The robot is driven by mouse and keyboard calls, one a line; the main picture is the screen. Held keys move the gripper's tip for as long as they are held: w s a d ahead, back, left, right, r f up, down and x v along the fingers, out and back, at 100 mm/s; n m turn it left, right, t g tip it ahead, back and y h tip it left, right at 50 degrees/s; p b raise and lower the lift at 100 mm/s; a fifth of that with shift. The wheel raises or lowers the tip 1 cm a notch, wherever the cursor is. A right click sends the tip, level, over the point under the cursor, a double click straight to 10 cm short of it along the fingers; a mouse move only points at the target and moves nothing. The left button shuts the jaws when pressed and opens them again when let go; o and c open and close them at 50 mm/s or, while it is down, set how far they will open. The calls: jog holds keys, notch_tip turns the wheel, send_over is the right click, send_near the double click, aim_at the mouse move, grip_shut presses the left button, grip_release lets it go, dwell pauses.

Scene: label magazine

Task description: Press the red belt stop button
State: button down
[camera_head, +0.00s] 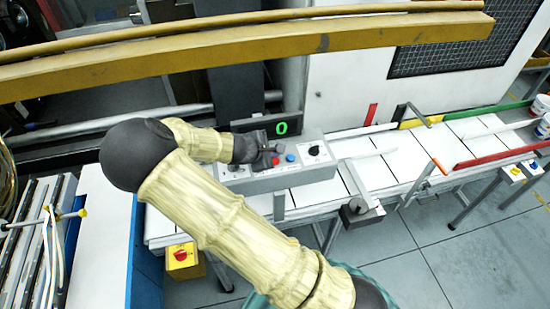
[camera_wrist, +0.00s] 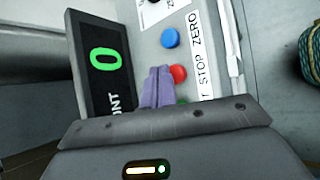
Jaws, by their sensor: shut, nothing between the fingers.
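The red button (camera_head: 276,161) sits on the sloped face of a grey control box (camera_head: 262,184), left of a blue button (camera_head: 290,158). In the wrist view the red button (camera_wrist: 179,73) is just right of my fingertips, with the blue button (camera_wrist: 170,38) above it. My gripper (camera_wrist: 160,70) is shut and empty, its fingers over the panel beside the red button. I cannot tell whether they touch anything. In the head view my gripper (camera_head: 272,151) is over the box's left part.
A counter display (camera_wrist: 104,60) showing a green 0 stands behind the panel. A black knob (camera_head: 314,150) is at the box's right. A yellow box with a red knob (camera_head: 181,255) hangs low at left. A white conveyor (camera_head: 400,163) runs right; a yellow beam (camera_head: 240,45) crosses above.

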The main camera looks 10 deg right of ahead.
jog(key=shift+r+p, duration=1.95)
jog(key=shift+r, duration=0.6)
jog(key=s+d+f+m+g+y+b, duration=0.3)
jog(key=s+f+m+b, duration=0.1)
jog(key=s+m, duration=0.3)
jog(key=s+a+r+m+y+b, duration=0.1)
jog(key=s+m+y+b, duration=0.1)
jog(key=s, duration=0.4)
jog(key=s+a+r+m+y+b, duration=0.1)
jog(key=s+r+m+y+b, duration=0.1)
jog(key=s+m+b, duration=0.2)
jog(key=s+m, duration=0.3)
jog(key=shift+s+r, duration=0.15)
jog(key=shift+r, duration=0.05)
